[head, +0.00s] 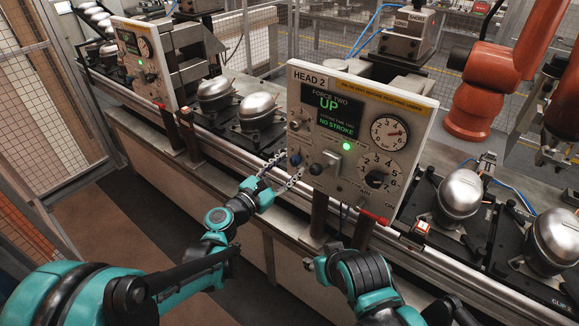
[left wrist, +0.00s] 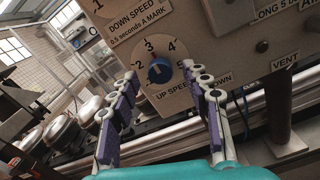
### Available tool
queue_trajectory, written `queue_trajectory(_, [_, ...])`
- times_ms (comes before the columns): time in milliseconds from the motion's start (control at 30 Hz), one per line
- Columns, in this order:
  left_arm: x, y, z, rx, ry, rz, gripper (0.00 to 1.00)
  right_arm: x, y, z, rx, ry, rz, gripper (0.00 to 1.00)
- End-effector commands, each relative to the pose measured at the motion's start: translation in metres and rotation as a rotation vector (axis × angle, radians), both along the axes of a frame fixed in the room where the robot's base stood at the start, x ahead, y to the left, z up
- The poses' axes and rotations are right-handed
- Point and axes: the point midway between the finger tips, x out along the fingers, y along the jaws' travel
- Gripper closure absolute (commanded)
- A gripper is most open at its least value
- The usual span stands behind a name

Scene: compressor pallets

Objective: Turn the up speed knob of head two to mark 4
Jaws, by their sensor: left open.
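The HEAD 2 panel (head: 330,180) stands upright in the head view. Its up speed knob (left wrist: 159,71) is blue and round, on a white dial with numbers around it, in the left wrist view. The knob also shows small at the panel's lower left in the head view (head: 295,159). My left gripper (left wrist: 163,76) is open and empty, its two fingers on either side of the knob in this view, apparently without touching it. My right gripper is out of the head view; only my right arm shows.
Near the up speed knob are a black knob (head: 316,169), a grey block (head: 332,161) and a larger black dial knob (head: 376,179). Silver compressors (head: 460,193) stand on black pallets along the conveyor. Another control panel (head: 143,60) stands farther left.

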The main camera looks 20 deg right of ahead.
Motion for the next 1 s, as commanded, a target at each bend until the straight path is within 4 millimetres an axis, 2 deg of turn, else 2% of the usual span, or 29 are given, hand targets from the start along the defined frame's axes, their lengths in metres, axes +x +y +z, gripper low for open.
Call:
queue_trajectory(133, [0.0076,-0.0098,-0.0003,0.001,-0.001,0.0,0.52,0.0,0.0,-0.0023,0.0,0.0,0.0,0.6])
queue_trajectory(400, [0.0091,-0.0115,0.0003,0.002,-0.001,0.001,0.52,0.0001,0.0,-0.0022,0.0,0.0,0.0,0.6])
queue_trajectory(433, [0.0091,-0.0115,0.0003,0.002,-0.001,0.001,0.55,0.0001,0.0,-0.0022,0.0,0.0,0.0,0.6])
queue_trajectory(467, [0.009,-0.0114,0.0003,0.002,-0.001,0.001,0.63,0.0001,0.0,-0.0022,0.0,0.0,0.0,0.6])
queue_trajectory(600, [0.009,-0.0112,0.0004,0.002,-0.001,0.001,1.0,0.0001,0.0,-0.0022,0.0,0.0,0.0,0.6])
queue_trajectory(1000, [0.0088,-0.0112,0.0001,0.028,-0.034,0.001,1.0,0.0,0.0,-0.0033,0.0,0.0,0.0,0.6])
